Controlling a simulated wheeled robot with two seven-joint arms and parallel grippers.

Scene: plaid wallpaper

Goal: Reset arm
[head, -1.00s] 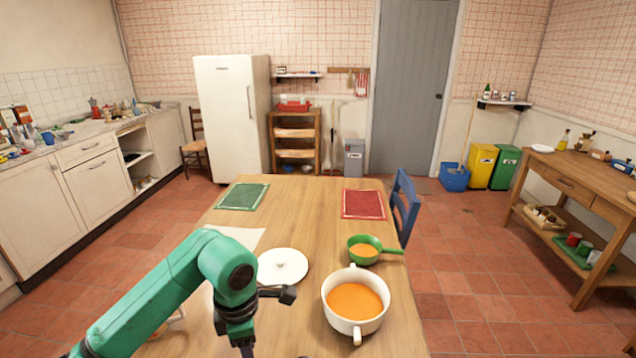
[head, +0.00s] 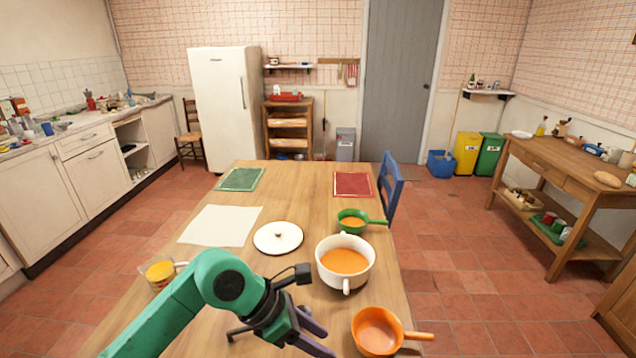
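My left arm comes in from the lower left in the head view. Its gripper (head: 318,338) is low over the near part of the wooden table (head: 300,190). Its two dark fingers point right, with a gap between them and nothing seen in it. It is left of an orange pan (head: 378,332), apart from it in the picture. My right gripper is not in view.
A white pot of orange soup (head: 345,262), a green pan (head: 352,220), a white lid (head: 278,238) and a glass measuring cup (head: 160,272) stand on the table. A pale sheet (head: 220,225) and green (head: 240,179) and red (head: 353,185) mats lie farther back. A blue chair (head: 391,192) stands at right.

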